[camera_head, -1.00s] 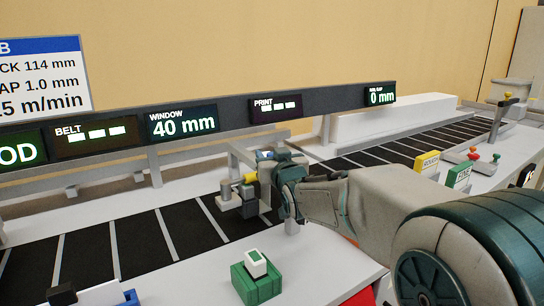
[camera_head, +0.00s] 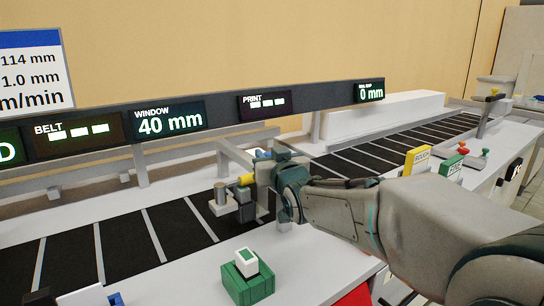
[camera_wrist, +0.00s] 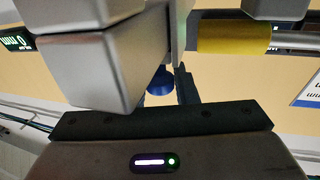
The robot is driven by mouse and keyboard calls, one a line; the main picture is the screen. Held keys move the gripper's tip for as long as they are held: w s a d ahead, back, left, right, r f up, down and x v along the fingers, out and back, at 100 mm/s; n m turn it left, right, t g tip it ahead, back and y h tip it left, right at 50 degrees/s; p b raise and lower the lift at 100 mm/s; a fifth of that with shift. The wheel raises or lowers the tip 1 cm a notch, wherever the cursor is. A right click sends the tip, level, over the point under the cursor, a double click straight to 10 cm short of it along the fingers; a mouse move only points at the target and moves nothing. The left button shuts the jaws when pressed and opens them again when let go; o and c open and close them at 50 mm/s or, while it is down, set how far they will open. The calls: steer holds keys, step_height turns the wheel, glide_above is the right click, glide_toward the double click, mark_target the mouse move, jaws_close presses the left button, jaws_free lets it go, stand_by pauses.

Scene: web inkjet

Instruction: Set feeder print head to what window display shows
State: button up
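The window display (camera_head: 170,122) reads 40 mm. The print display (camera_head: 264,104) shows only dashes. The feeder print head, a grey block assembly (camera_head: 246,212) with a yellow collar (camera_head: 246,180), stands over the dark belt. My gripper (camera_head: 264,163) is right at it, at its right side, and partly hides it. In the wrist view, grey blocks (camera_wrist: 95,55), the yellow collar (camera_wrist: 233,38) and a blue knob (camera_wrist: 160,82) lie close before my gripper. A dark finger-like part shows beside the knob. Whether the fingers touch or grip anything is unclear.
A belt display (camera_head: 78,135) shows dashes; another display (camera_head: 370,92) reads 0 mm. A green box with a white-rimmed button (camera_head: 247,264) stands on the front ledge. Yellow (camera_head: 417,160) and green (camera_head: 448,172) labelled blocks stand right, behind my arm. The dark belt (camera_head: 180,232) runs left to right.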

steer(key=shift+o, duration=1.2)
steer(key=v, duration=1.3)
steer(key=shift+s, duration=0.4)
steer(key=shift+d, duration=0.1)
